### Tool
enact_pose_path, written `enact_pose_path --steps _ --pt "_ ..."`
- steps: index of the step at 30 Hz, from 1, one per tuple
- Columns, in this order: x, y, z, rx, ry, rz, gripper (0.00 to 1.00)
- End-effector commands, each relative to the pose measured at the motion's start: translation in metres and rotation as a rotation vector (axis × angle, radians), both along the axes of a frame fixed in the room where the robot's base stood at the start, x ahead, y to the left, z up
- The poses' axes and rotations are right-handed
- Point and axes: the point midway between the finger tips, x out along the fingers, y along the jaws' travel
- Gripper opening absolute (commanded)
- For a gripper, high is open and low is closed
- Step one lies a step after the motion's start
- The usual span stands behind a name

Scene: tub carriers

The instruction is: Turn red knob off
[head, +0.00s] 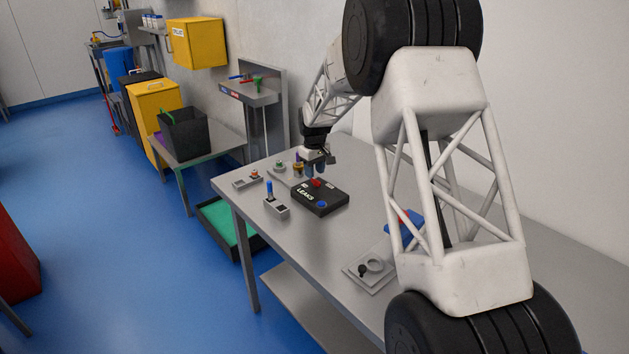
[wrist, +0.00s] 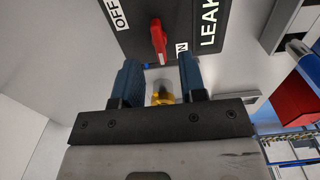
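The red knob (head: 317,183) sits on top of a black box (head: 322,207) marked LEAKS on the steel table. In the wrist view the red knob (wrist: 158,40) is a bar handle whose near end lies beside a partly hidden label ending in N. An OFF label (wrist: 117,14) shows on the box's left side there. My gripper (head: 316,172) is over the box's far edge, close to the knob. Its two blue fingers, also in the wrist view (wrist: 159,68), are apart with a clear gap. The knob is ahead of the fingertips, not between them.
The box also carries a blue button (head: 322,204). A grey plate with a ring (head: 371,268) lies toward the front. Bare table lies between.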

Motion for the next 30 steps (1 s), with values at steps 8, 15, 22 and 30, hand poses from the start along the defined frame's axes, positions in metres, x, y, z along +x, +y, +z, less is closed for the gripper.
enact_pose_path --steps 8,15,22,30 --pt "0.0 0.0 -0.031 -0.001 0.001 0.0 0.38" --pt "0.0 0.0 -0.041 0.0 0.0 0.0 0.38" --pt "0.0 0.0 -0.041 0.0 0.0 0.0 0.38" --pt "0.0 0.0 -0.041 0.0 0.0 0.0 0.0"
